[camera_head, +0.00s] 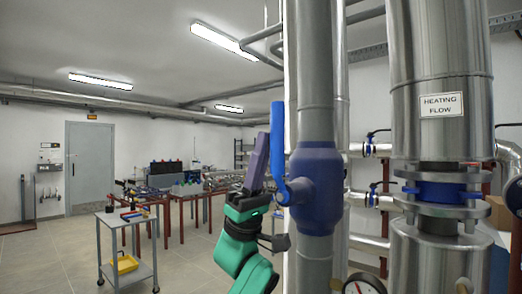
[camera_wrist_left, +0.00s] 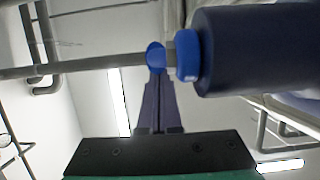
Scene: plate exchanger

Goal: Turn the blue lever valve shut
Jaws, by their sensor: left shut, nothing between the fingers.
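The blue valve body (camera_head: 316,190) sits on a vertical grey pipe. Its blue lever (camera_head: 277,140) stands upright, along the pipe, on the body's left side. My left gripper (camera_head: 262,137) has purple fingers pointing up, just left of the lever. The fingers are shut together and hold nothing. In the left wrist view the shut fingers (camera_wrist_left: 156,80) reach up toward a blue part (camera_wrist_left: 155,57) that seems to be the lever, beside the dark blue valve body (camera_wrist_left: 250,48). I cannot tell whether they touch it. My right gripper is not in view.
A large silver pipe with a "HEATING FLOW" label (camera_head: 441,104) stands to the right, with a blue flange valve (camera_head: 441,192) below. A pressure gauge (camera_head: 364,285) is at the bottom. A grey cart (camera_head: 128,225) and workbenches stand at the back left.

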